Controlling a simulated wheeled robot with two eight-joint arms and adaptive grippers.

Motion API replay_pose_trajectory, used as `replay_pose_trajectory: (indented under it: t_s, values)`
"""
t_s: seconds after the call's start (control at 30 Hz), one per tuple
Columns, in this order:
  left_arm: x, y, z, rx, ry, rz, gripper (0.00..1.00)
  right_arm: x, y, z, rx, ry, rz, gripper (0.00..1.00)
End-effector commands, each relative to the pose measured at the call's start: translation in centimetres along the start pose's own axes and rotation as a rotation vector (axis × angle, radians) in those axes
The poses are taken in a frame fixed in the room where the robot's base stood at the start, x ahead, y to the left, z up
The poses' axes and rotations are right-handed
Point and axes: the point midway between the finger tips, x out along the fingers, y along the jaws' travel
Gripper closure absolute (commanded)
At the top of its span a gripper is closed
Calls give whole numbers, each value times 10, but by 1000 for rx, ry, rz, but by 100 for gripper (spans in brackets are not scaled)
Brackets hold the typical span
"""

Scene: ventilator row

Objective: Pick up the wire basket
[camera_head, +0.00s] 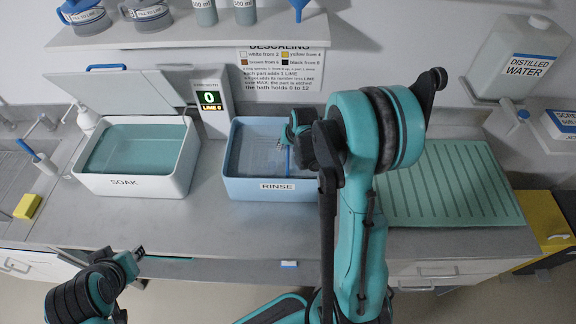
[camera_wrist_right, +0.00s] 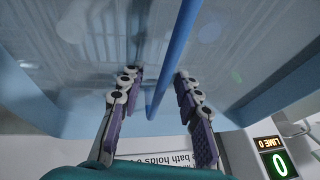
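The wire basket (camera_head: 257,156) sits low in the blue RINSE bath (camera_head: 240,189). Its thin wires are faint, and my right arm hides its right part. A blue bar, apparently its handle (camera_head: 289,160), shows beside my right gripper (camera_head: 284,144). In the right wrist view the blue handle (camera_wrist_right: 172,55) runs between the two fingers of my right gripper (camera_wrist_right: 156,88). The fingers are apart, with gaps at the bar, so it is not gripped. Blurred basket wires (camera_wrist_right: 100,25) show beyond. My left gripper (camera_head: 134,257) is low at the left, away from the basket; its opening is unclear.
The white SOAK bath (camera_head: 137,186), with its raised lid (camera_head: 115,91), stands left of the RINSE bath. A display post (camera_head: 211,101) stands between them. A green ridged drainboard (camera_head: 450,187) lies at right. The counter front (camera_head: 225,232) is mostly clear.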

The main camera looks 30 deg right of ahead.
Motion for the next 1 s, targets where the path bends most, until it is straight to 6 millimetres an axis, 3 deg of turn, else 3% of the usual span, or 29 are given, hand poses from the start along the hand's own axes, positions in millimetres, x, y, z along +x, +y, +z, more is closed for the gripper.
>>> replay_pose_trajectory:
  t_s: [0.07,0.17,0.2,0.77,1.0]
  values:
    - [0,0,0,0,0,0,74,0,0,0,0,0,0,69]
    - [0,0,0,0,0,0,74,0,0,0,0,0,0,96]
    - [0,0,0,0,0,0,74,0,0,0,0,0,0,100]
    - [0,0,0,0,0,0,74,0,0,0,0,0,0,100]
    - [-8,0,-6,0,0,0,74,-10,-2,-4,0,1,0,100]
